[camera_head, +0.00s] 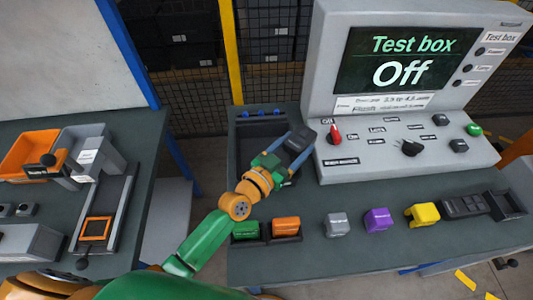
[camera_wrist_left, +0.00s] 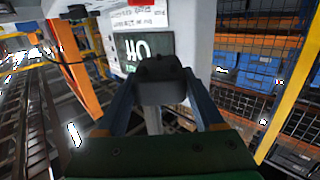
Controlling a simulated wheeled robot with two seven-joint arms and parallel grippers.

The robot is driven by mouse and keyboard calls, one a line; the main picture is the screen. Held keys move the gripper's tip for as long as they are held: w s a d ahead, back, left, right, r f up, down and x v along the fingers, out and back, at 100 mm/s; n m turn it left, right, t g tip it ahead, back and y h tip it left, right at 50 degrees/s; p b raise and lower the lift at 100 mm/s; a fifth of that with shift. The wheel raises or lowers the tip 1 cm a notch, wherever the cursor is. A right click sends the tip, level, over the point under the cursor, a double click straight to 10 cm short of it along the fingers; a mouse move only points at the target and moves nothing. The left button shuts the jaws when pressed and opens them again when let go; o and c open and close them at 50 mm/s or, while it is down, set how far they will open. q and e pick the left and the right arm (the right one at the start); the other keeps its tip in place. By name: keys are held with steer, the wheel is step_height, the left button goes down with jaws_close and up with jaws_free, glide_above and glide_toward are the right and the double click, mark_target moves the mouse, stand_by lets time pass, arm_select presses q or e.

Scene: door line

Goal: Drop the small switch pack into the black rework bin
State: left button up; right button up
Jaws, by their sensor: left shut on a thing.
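My left gripper (camera_head: 283,152) is shut on a small dark block (camera_head: 299,139), which looks like the small switch pack. In the left wrist view, the dark block (camera_wrist_left: 159,88) sits between the two blue fingers of the gripper (camera_wrist_left: 162,100). The black rework bin (camera_head: 243,132) appears to be the open black box at the back left of the middle table. The gripper and block show over its right side, beside the test box, and hide part of it. The block's exact height above the bin cannot be told. My right gripper is not in view.
The grey test box (camera_head: 410,150), its screen reading Off, stands close right of the block. Along the front are a black tray (camera_head: 266,240) with green and orange blocks, then grey (camera_head: 337,224), purple (camera_head: 378,219) and yellow (camera_head: 423,214) ones. A side bench holds an orange bin (camera_head: 22,152).

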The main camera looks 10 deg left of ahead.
arm_select(q)
steer(key=a+f+b, duration=0.3)
steer(key=b, duration=0.1)
steer(key=s+a+f+b, duration=0.1)
steer(key=a+f+b, duration=0.3)
steer(key=b, duration=0.1)
steer(key=a+f+b, duration=0.4)
steer(key=b, duration=0.1)
steer(key=shift+s+a+f, duration=0.15)
steer(key=shift+s+a, duration=0.05)
steer(key=shift+s, duration=0.1)
steer(key=shift+w+d, duration=0.1)
steer(key=shift+w, duration=0.05)
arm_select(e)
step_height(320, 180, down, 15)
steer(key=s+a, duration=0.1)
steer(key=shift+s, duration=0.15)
